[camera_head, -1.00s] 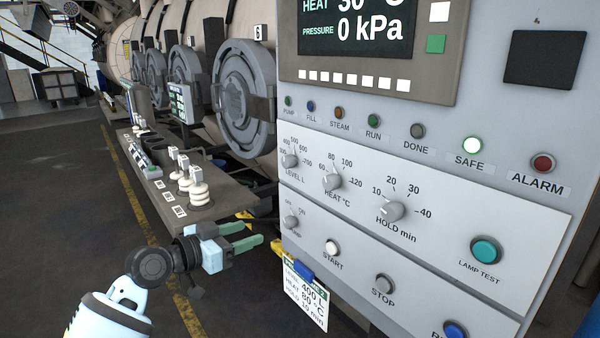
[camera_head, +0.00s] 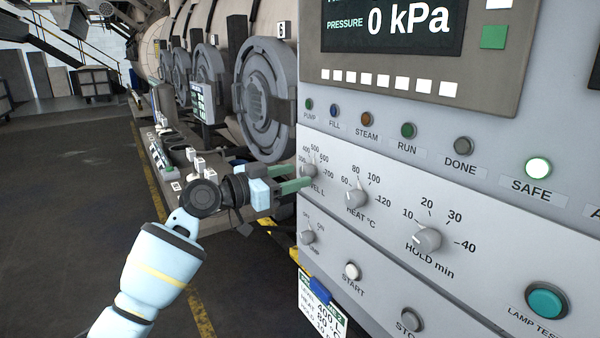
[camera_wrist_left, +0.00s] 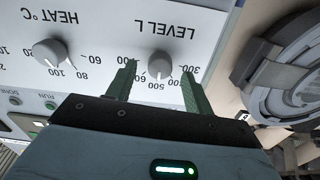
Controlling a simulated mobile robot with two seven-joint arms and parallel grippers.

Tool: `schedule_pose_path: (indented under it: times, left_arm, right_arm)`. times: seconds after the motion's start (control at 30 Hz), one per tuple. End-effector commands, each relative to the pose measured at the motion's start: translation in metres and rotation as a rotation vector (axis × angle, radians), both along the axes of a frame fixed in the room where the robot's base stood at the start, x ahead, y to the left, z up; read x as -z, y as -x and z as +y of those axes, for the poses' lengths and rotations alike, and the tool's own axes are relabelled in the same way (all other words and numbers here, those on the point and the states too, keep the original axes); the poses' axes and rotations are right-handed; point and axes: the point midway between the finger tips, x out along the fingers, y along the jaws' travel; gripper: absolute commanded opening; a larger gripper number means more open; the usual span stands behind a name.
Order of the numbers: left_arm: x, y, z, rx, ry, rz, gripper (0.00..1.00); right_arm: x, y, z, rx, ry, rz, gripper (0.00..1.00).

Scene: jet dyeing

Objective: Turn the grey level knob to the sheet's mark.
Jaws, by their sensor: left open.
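The grey level knob (camera_head: 308,170) is on the panel's upper left, under the LEVEL L scale. It shows larger in the left wrist view (camera_wrist_left: 159,64). My left gripper (camera_head: 307,177) is at this knob, open. In the left wrist view its two green fingers (camera_wrist_left: 158,72) stand on either side of the knob, with gaps showing. I cannot tell where the knob's pointer is. The sheet (camera_head: 309,309) hangs below the panel under a blue clip and reads 400 L and 80 °C; its lower part is cut off. My right gripper is not in view.
The heat knob (camera_head: 357,198) and hold knob (camera_head: 427,239) are to the right on the same strip. A small knob (camera_head: 307,237) and the white start button (camera_head: 352,271) are below. White-topped items (camera_head: 197,163) stand on a bench behind my left arm.

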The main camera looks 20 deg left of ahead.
Motion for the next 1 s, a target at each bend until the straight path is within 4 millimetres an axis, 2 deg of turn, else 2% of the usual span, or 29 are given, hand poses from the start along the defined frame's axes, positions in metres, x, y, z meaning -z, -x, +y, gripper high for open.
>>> schedule_pose_path:
  times: [0.2,0.57,0.67,0.9,1.0]
  left_arm:
    - [-0.001,-0.017,-0.013,0.000,0.001,0.000,0.52]
    - [0.000,-0.021,-0.016,-0.001,0.000,0.000,0.52]
    - [0.000,-0.021,-0.016,-0.001,0.000,0.000,0.42]
    - [0.000,-0.020,-0.016,-0.001,0.001,0.001,0.10]
    - [0.000,-0.020,-0.016,-0.001,0.002,0.001,0.07]
  right_arm:
    - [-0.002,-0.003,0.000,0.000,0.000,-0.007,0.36]
    - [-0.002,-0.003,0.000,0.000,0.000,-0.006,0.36]
    - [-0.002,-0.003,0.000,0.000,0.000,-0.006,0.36]
    - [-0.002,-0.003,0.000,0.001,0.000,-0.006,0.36]
    - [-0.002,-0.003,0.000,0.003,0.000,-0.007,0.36]
